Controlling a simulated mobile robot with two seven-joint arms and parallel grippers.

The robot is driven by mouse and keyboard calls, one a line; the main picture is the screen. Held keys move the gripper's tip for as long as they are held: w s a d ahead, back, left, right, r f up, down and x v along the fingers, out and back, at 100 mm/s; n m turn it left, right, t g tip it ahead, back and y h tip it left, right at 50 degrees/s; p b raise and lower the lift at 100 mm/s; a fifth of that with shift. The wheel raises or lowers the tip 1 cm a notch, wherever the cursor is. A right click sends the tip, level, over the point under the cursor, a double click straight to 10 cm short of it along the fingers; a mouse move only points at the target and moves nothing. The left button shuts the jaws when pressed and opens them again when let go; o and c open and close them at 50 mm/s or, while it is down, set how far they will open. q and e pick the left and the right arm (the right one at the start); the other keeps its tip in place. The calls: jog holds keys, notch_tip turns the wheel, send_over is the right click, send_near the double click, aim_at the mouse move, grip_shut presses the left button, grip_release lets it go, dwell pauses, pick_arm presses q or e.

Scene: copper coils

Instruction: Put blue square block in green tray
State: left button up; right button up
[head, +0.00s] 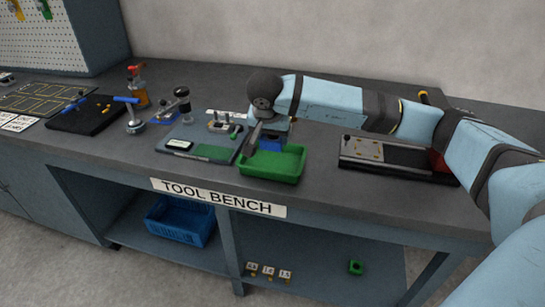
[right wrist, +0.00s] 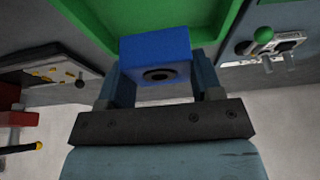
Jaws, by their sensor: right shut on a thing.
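The blue square block (right wrist: 156,58) is held between the fingers of my right gripper (right wrist: 158,84) in the right wrist view. It has a dark round hole in one face. In the head view the block (head: 270,144) shows partly below the right gripper (head: 270,132), at the back part of the green tray (head: 272,176). The green tray (right wrist: 85,17) also fills the top of the right wrist view, beyond the block. I cannot tell whether the block touches the tray. My left gripper is not in view.
A grey board (head: 180,143) with a small device and fittings lies left of the tray. A metal fixture (head: 362,151) stands to the right. A blue basket (head: 180,220) and a small green block (head: 355,267) are on the shelf below. The bench front edge is close to the tray.

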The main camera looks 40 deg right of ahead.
aim_at(274, 161)
notch_tip(274, 161, down, 6)
jog(key=shift+r+b, duration=0.1)
jog(key=shift+b, duration=0.3)
jog(key=shift+f, duration=0.3)
jog(key=shift+r, duration=0.1)
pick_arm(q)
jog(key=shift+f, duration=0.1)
pick_arm(e)
jog(key=shift+f, duration=0.2)
jog(key=o, duration=1.1)
jog(key=shift+r, duration=0.1)
